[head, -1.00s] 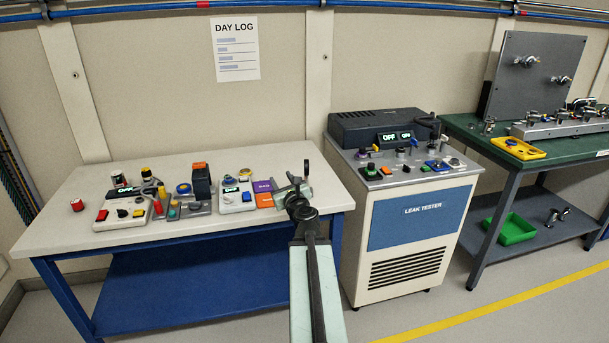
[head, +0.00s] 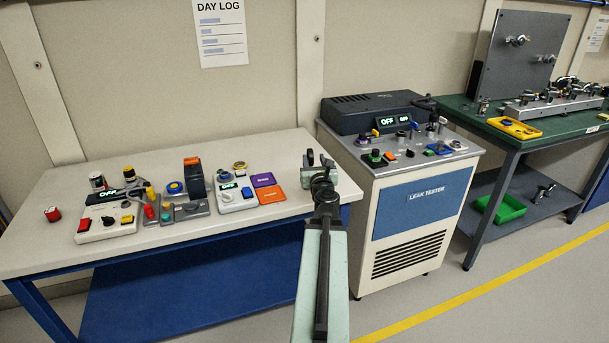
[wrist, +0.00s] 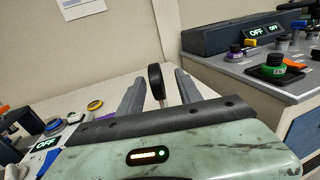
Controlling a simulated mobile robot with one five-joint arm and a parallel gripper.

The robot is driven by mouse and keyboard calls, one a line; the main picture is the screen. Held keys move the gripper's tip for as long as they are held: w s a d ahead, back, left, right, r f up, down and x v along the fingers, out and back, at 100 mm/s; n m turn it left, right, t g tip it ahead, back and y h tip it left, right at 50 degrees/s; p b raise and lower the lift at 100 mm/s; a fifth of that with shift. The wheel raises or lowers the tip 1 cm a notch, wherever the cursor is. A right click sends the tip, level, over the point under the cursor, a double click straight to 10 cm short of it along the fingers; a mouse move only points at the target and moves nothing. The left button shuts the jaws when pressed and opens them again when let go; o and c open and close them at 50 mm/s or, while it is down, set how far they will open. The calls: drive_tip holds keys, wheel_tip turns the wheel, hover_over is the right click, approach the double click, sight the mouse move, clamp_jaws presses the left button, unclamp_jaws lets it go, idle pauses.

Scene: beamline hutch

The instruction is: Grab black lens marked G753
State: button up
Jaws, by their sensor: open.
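A black round lens (wrist: 156,78) stands upright on a thin metal post and shows nearly edge-on in the wrist view. No marking on it can be read. My gripper (head: 321,168) is over the right end of the white-topped bench in the head view. In the wrist view its two grey fingers are apart, one on each side of the lens in the picture. I see no contact with the lens, and I cannot tell how deep between the fingers it sits. The foot of the post is hidden behind my gripper's body.
The bench (head: 140,247) carries control boxes, knobs and a purple and an orange plate (head: 271,193) left of my gripper. The leak tester (head: 421,200) stands close on the right. A green-topped bench (head: 560,125) is farther right. The bench's front strip is clear.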

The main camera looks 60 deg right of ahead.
sight(309, 150)
drive_tip(key=x, duration=0.2)
drive_tip(key=shift+w, duration=0.35)
drive_tip(key=x, duration=0.5)
drive_tip(key=shift+w, duration=0.15)
drive_tip(key=shift+a, duration=0.1)
clamp_jaws()
idle(0.7)
